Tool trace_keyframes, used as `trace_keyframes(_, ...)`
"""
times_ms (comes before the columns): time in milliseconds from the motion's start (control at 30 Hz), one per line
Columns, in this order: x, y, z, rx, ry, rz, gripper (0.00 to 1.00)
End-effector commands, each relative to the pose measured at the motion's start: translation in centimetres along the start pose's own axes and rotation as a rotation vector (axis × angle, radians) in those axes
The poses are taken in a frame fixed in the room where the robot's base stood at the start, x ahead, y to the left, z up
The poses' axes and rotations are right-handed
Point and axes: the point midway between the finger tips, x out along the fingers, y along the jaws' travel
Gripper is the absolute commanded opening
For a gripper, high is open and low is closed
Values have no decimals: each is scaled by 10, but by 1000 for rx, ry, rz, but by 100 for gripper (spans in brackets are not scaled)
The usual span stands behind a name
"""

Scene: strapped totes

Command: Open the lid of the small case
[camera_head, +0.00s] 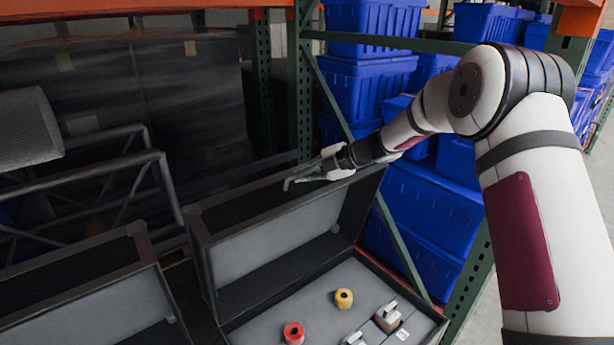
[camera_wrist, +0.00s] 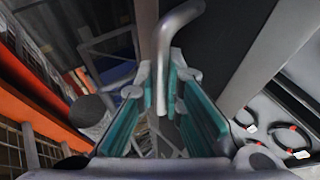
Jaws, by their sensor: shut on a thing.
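The case (camera_head: 226,327) stands low in the middle of the head view with its lid (camera_head: 275,246) raised, tilted well up from the tray. The lid's pale inner face shows towards the tray. My gripper (camera_head: 305,175) is at the lid's upper edge. In the wrist view my gripper's teal pads (camera_wrist: 163,100) are closed around a bent grey bar (camera_wrist: 162,60), which looks like the lid's handle. The bar's bent end reaches right over the dark lid panel.
A red roll (camera_head: 293,333), a yellow roll (camera_head: 344,299) and grey padlock-like pieces (camera_head: 388,317) lie in the case. A second case (camera_head: 90,300) stands left. Blue totes (camera_head: 425,215) and a green rack post (camera_head: 301,90) stand close behind. Metal rails (camera_head: 80,180) are at left.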

Motion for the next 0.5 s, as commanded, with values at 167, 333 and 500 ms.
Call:
trace_keyframes(167,0,-4,2,4,-2,-5,0)
trace_keyframes(333,0,-4,2,3,-2,-5,30)
trace_keyframes(500,0,-4,1,3,-2,-5,30)
